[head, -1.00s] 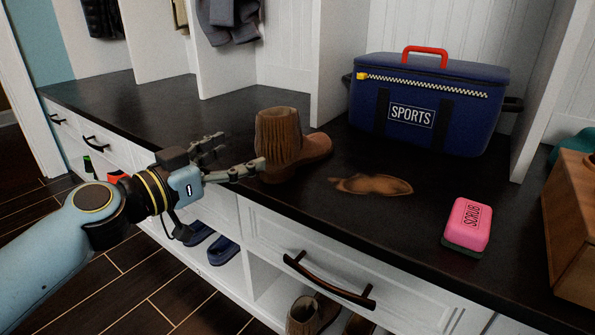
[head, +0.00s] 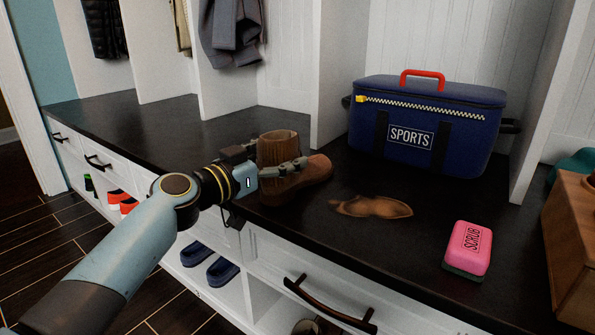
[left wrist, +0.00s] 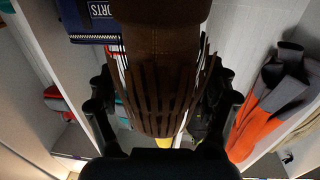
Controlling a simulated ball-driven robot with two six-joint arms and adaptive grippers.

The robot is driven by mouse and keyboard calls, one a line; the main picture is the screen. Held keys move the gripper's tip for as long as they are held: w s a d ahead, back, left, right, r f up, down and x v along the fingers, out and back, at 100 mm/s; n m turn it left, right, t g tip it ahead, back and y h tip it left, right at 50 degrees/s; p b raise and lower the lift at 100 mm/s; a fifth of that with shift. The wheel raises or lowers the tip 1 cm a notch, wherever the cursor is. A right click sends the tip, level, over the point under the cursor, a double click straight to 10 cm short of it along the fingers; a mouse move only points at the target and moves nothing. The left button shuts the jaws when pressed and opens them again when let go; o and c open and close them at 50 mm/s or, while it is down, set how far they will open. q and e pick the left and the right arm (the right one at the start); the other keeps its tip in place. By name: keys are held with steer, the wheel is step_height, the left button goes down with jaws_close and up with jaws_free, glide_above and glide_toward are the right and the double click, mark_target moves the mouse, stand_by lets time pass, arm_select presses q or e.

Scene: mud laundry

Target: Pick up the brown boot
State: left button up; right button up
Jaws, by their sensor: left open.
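The brown boot (head: 310,172) stands upright on the dark bench top, its toe to the right. My left gripper (head: 284,163) is open at the boot in the head view, with one finger across its near side; the other finger is largely hidden. In the left wrist view the boot (left wrist: 165,45) fills the space between the two spread fingers (left wrist: 163,100). I cannot tell whether the fingers touch it. My right gripper is not in view.
A brown muddy patch (head: 371,206) lies right of the boot. A blue sports bag (head: 428,125) stands behind, a pink scrub sponge (head: 467,248) front right, and a wooden box (head: 575,240) at the right edge. Blue slippers (head: 222,270) sit in the cubby below.

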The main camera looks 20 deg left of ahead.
arm_select(q)
steer(key=shift+c, duration=0.4)
jaws_close()
steer(key=shift+r, duration=0.1)
